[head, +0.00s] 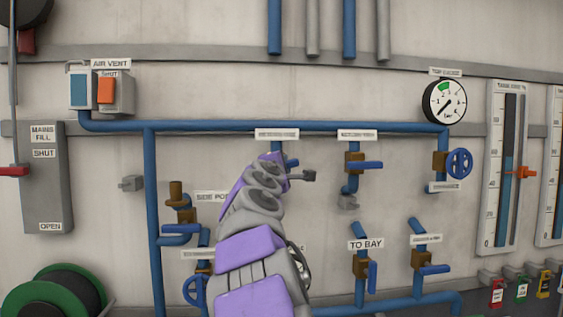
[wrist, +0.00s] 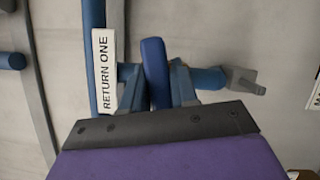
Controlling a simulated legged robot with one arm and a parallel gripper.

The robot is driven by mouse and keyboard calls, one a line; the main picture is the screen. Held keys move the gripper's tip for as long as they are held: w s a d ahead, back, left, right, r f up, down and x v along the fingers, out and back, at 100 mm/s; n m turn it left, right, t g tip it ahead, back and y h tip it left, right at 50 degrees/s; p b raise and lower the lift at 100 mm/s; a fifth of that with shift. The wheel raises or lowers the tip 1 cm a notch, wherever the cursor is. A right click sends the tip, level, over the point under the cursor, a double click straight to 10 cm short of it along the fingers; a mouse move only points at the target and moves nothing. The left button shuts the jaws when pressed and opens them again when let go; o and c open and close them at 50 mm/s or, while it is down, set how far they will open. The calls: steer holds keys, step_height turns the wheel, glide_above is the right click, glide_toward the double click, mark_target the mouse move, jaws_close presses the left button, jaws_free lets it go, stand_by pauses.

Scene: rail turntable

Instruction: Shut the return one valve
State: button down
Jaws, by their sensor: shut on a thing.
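The RETURN ONE label (wrist: 104,73) is upright along the left in the wrist view. Beside it, the blue valve handle (wrist: 154,70) stands between the two fingers of my gripper (wrist: 157,88). My gripper is shut on this handle. The handle lies roughly crosswise to its blue pipe (wrist: 207,78), slightly tilted. The pipe ends in a grey outlet piece (wrist: 243,81). In the head view my gripper (head: 284,164) reaches the wall just under a small label (head: 277,134), too blurred to read. My arm hides most of the valve there.
A similar valve with a blue lever (head: 366,165) is to the right. The TO BAY valve (head: 361,265) and another lever valve (head: 420,258) are below. A blue handwheel (head: 459,163) sits under the gauge (head: 444,102). A capped brass valve (head: 177,200) is left of my arm.

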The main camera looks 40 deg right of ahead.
steer(key=shift+d+f+m+g, duration=0.1)
steer(key=shift+f+m+g, duration=0.15)
steer(key=shift+m, duration=0.35)
steer(key=shift+f+m+y+p, duration=0.1)
steer(key=shift+m+y+p, duration=0.2)
steer(key=shift+m+p, duration=0.25)
steer(key=shift+d+f+m+g, duration=0.1)
steer(key=shift+f+m+g, duration=0.05)
steer(key=shift+m+g, duration=0.1)
steer(key=c, duration=1)
jaws_free()
steer(key=shift+s, duration=0.15)
steer(key=shift+o, duration=0.2)
steer(key=shift+r, duration=0.2)
steer(key=shift+s+a, duration=0.2)
steer(key=shift+a, duration=0.2)
steer(key=b+v, duration=0.1)
steer(key=v, duration=1.5)
steer(key=shift+a, duration=0.3)
steer(key=shift+s+f, duration=0.1)
steer(key=shift+f, duration=0.05)
